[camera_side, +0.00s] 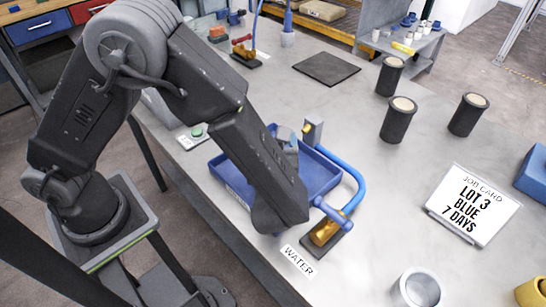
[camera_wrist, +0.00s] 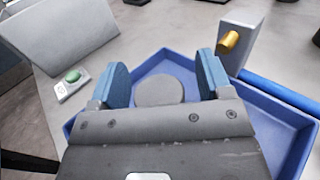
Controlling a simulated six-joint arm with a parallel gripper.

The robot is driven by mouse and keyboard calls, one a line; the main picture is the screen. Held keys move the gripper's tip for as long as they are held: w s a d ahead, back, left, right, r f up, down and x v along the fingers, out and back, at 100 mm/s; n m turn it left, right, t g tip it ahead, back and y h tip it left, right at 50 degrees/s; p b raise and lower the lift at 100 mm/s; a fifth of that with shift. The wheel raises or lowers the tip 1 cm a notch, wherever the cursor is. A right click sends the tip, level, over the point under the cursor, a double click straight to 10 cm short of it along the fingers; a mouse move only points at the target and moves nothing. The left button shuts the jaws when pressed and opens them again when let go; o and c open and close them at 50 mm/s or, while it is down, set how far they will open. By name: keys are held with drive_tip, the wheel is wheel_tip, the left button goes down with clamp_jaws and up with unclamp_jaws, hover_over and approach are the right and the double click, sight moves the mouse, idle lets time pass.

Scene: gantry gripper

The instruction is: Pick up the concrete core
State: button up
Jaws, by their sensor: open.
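A grey round-topped piece (camera_wrist: 160,91), which looks like the concrete core, is in the blue tray (camera_wrist: 270,125) in the wrist view. My gripper (camera_wrist: 164,82) is open, with one blue-padded finger on each side of the grey piece as seen from the wrist. I cannot tell whether the pads touch it or how far above it they are. The near part of the piece is hidden behind my gripper body. In the side view my arm covers much of the tray (camera_side: 322,178) and hides the piece.
Three dark cylinders with pale tops (camera_side: 398,120) stand to the right at the back. A blue hose (camera_side: 357,185) and brass valve (camera_side: 325,232) border the tray, by a WATER label (camera_side: 298,260). A job card (camera_side: 472,205) reads "LOT 3 BLUE 7 DAYS". A dark mat (camera_side: 326,68) lies behind.

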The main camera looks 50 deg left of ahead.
drive_tip(key=c, duration=1.2)
drive_tip(key=shift+o, duration=0.2)
drive_tip(key=shift+r, duration=0.1)
